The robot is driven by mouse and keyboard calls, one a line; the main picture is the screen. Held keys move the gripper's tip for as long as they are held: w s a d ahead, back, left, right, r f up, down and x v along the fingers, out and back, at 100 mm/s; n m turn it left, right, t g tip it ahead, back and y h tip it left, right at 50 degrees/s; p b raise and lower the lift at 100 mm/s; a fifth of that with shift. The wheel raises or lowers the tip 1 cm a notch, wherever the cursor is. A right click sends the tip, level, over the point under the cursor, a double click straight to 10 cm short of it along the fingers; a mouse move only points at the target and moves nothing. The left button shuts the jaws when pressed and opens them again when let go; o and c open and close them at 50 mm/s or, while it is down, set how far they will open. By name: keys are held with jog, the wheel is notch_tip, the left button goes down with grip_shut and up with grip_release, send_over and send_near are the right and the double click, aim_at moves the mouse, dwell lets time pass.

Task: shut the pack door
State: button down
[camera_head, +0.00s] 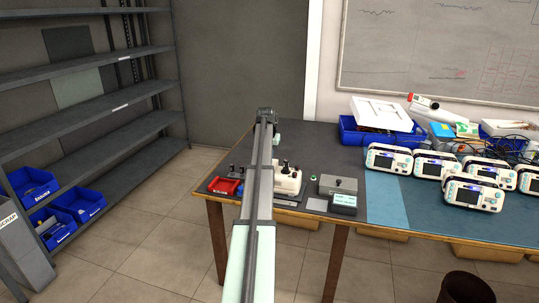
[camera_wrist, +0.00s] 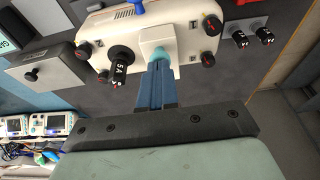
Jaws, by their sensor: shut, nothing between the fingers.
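A white unit (camera_head: 288,180) stands on the bench, partly hidden behind my arm in the head view. In the wrist view the white unit (camera_wrist: 185,30) has black knobs at its corners and a black cylinder (camera_wrist: 120,62) on its near side. A pale block (camera_wrist: 156,38) with a teal end (camera_wrist: 160,56) is at its middle; I cannot tell for sure whether this is the pack door. My gripper (camera_wrist: 158,70) is shut and empty, its fingertips at or very close to the teal end. Contact is unclear. My fingertips are hidden in the head view.
A grey box (camera_head: 338,190) stands right of the unit, and a red tray (camera_head: 223,186) left of it near the bench edge. Several monitors (camera_head: 388,158) and a blue bin (camera_head: 365,138) fill the right side. A blue mat (camera_head: 385,202) is bare.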

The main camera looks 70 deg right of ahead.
jog(key=shift+r, duration=0.15)
jog(key=shift+d+v, duration=0.15)
jog(key=shift+v, duration=0.45)
jog(key=shift+d+v, duration=0.15)
jog(key=shift+v, duration=0.4)
jog(key=v, duration=1.3)
